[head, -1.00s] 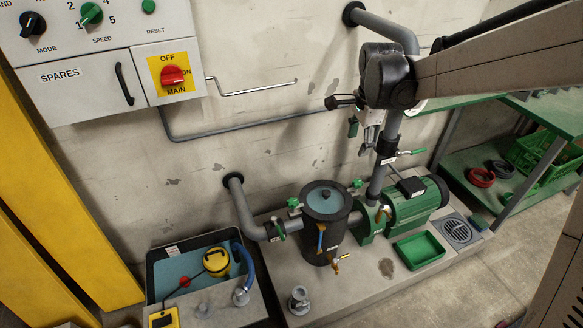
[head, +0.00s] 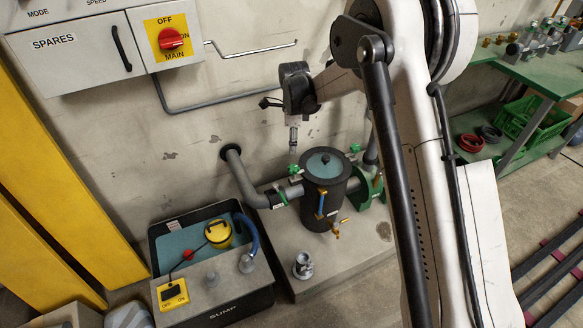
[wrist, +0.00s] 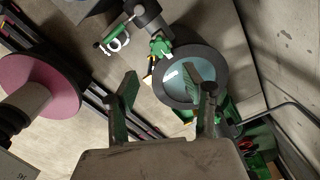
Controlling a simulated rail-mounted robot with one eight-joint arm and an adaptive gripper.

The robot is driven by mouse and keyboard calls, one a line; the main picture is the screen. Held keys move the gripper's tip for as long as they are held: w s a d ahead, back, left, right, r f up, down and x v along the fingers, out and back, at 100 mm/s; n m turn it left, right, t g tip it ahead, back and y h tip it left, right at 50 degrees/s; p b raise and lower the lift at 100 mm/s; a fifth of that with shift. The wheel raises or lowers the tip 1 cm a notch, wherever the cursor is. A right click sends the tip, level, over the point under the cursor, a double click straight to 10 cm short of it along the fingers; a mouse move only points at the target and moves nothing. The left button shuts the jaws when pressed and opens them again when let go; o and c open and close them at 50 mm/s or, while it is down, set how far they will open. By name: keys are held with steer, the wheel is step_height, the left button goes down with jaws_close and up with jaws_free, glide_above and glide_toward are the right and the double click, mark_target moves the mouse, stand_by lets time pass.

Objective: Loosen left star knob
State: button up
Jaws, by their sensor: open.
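The dark round vessel (head: 322,205) with a teal lid (head: 325,164) stands on the concrete plinth. The left star knob (head: 295,170) is green and sits at the left of the lid rim. The right star knob (head: 354,148) is at the rim's far right. My gripper (head: 293,147) points down just above the left knob, apart from it. In the wrist view my open fingers (wrist: 166,98) are empty, with the lid (wrist: 196,72) beyond them. A green knob (wrist: 160,46), apparently the left one, shows at the rim, ahead of the fingers. The right finger covers part of the lid.
A grey pipe (head: 240,178) runs from the wall to the vessel's left. The sump (head: 225,290) with a yellow pump (head: 218,235) lies to the left. A grey fitting (head: 303,265) stands on the plinth in front. My arm hides much of the area right of the vessel.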

mark_target(293, 167)
step_height(293, 167, down, 12)
steer(key=b, duration=0.2)
steer(key=shift+r+b, duration=0.1)
steer(key=shift+b, duration=0.3)
steer(key=c, duration=1)
steer(key=shift+o, duration=0.2)
